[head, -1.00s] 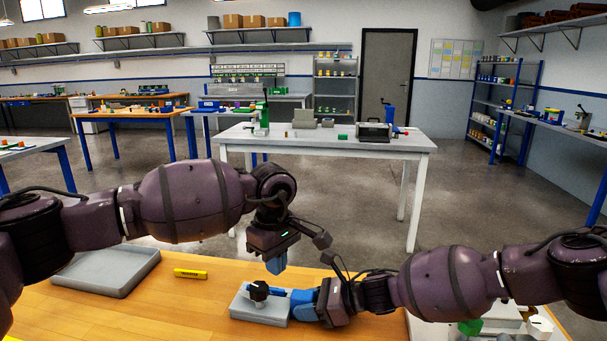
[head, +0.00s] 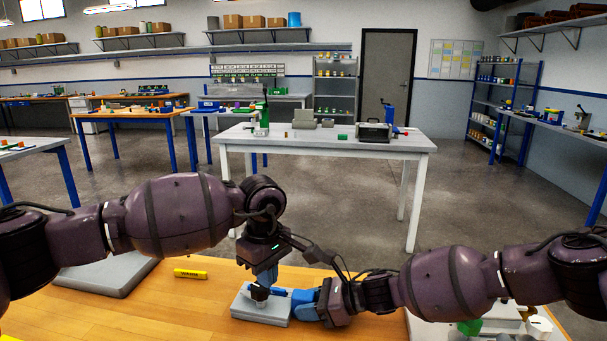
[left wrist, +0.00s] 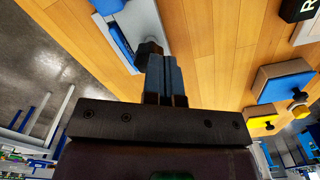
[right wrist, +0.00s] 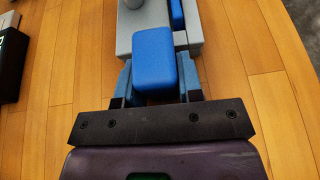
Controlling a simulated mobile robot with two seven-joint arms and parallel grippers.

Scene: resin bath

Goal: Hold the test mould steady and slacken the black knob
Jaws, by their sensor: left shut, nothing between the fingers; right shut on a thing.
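The test mould (head: 258,312) is a light grey block on the wooden bench, with a blue bar on top and a blue end block. The black knob (head: 259,293) stands on its top. My left gripper (head: 266,277) is shut and empty, pointing down with its fingertips right at the knob. In the left wrist view, the knob (left wrist: 150,48) shows just past the fingertips; I cannot tell whether they touch. My right gripper (head: 305,304) is shut on the mould's blue end block, which sits between its fingers in the right wrist view (right wrist: 163,62).
A grey tray (head: 105,277) lies on the bench at left. A yellow labelled block (head: 190,274) lies between the tray and the mould. At lower right is a pale surface with a green item (head: 469,327). Bare bench lies to the left of the mould.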

